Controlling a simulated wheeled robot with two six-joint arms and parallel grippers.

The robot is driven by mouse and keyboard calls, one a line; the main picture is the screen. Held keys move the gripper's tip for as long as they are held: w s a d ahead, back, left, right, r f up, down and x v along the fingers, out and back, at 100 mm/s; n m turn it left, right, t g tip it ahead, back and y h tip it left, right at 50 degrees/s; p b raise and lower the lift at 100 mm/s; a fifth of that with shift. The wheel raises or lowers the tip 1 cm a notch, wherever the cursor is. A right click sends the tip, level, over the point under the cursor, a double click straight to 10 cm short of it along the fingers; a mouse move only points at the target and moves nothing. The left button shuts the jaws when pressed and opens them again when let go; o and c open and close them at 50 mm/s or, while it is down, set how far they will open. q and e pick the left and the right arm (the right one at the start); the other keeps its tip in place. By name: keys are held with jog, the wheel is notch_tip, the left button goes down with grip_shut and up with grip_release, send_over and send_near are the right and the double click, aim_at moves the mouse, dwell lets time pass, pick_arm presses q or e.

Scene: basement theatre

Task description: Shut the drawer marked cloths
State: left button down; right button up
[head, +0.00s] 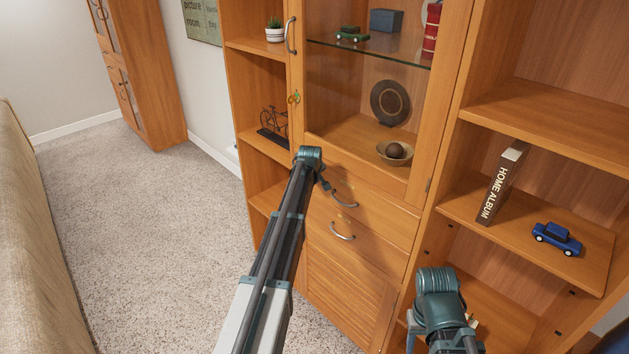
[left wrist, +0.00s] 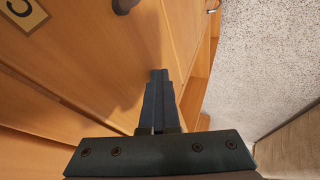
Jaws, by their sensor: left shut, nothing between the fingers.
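The wooden cabinet has two stacked drawers, each with a curved metal handle: an upper drawer (head: 375,198) and a lower drawer (head: 375,249). My left gripper (head: 325,184) is near the left end of the upper handle, partly hidden by its own wrist. In the left wrist view, its fingers (left wrist: 158,76) are shut and empty, in front of wooden fronts; I cannot tell whether they touch. A label plate (left wrist: 25,13) there is cut off by the picture edge and shows a C. I cannot tell how far either drawer stands out.
A glass-door display section (head: 365,95) is above the drawers, and a louvred door (head: 345,292) below. Open shelves at right hold a home album (head: 501,184) and a blue toy car (head: 557,238). A sofa (head: 30,240) stands at left. Carpet (head: 150,230) between is clear.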

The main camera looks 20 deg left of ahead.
pick_arm(q)
jog(key=shift+w+d+r, duration=0.1)
jog(key=shift+w+d, duration=0.05)
jog(key=shift+w, duration=0.05)
jog(key=s+r+p, duration=0.8)
jog(key=s, duration=0.2)
jog(key=shift+w+f, duration=0.1)
jog(key=shift+f, duration=0.05)
jog(key=s+d+f+m+g+h, duration=0.1)
jog(key=s+d+f+m+g, duration=0.15)
jog(key=s+d+m, duration=0.7)
jog(key=s+d+f+m+g+h, duration=0.1)
jog(key=s+d+f+m+g, duration=0.15)
jog(key=s+d, duration=1.35)
jog(key=s+d+m+g+y, duration=0.1)
jog(key=s+d+m+g, duration=0.1)
jog(key=s+d+m, duration=0.2)
jog(key=s+d, duration=0.3)
jog(key=s, duration=0.2)
jog(key=shift+s+r+g, duration=0.3)
jog(key=shift+r, duration=0.1)
